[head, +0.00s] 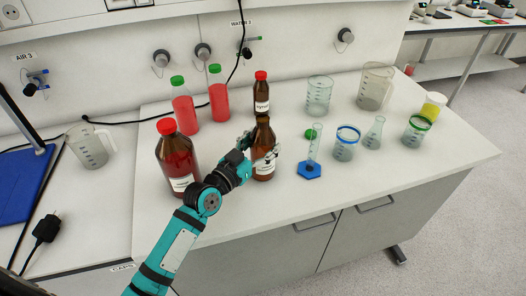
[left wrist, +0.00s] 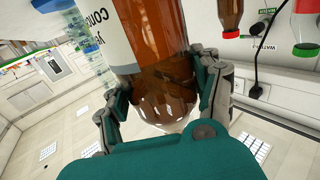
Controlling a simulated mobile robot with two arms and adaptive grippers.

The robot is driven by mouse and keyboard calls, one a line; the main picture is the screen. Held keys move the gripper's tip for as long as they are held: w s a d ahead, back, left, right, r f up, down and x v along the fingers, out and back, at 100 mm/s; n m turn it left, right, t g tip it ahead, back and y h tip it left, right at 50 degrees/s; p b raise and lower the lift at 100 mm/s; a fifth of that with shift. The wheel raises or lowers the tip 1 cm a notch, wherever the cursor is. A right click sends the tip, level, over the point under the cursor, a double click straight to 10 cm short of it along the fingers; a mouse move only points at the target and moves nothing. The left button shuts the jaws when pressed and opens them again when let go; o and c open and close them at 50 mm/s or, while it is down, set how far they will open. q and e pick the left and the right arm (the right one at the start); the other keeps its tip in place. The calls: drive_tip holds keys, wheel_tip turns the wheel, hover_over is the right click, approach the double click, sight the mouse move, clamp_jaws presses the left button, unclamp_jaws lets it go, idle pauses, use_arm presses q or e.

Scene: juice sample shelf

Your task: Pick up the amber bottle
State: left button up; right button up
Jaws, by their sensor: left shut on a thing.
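The amber bottle (head: 263,170) is brown glass with a white label and stands upright at the middle of the bench. I cannot tell whether its base touches the bench. My left gripper (head: 259,151) comes from the left and is shut around its upper body, above the label. In the left wrist view, which is upside down, the amber bottle (left wrist: 158,40) fills the space between the fingers of the left gripper (left wrist: 163,85), one on each side. A smaller brown bottle with a red cap (head: 261,96) stands just behind it. My right gripper is not in view.
A large red-capped brown bottle (head: 177,160) stands close to the left of my arm. Two red bottles with green caps (head: 185,112) (head: 218,98) stand behind. A cylinder on a blue base (head: 310,171), beakers and a flask (head: 374,134) stand to the right. The front right bench is clear.

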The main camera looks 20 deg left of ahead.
sight(256, 140)
use_arm(q)
drive_tip(key=shift+r, duration=0.1)
drive_tip(key=c, duration=0.3)
drive_tip(key=shift+r, duration=0.6)
wheel_tip(256, 140, up, 2)
drive_tip(key=shift+r, duration=0.1)
drive_tip(key=s+b, duration=0.1)
drive_tip(key=s, duration=0.4)
drive_tip(key=s+r+b, duration=0.1)
drive_tip(key=s, duration=0.4)
drive_tip(key=s+b, duration=0.1)
drive_tip(key=s, duration=0.5)
drive_tip(key=shift+a+r, duration=0.25)
drive_tip(key=shift+r, duration=0.1)
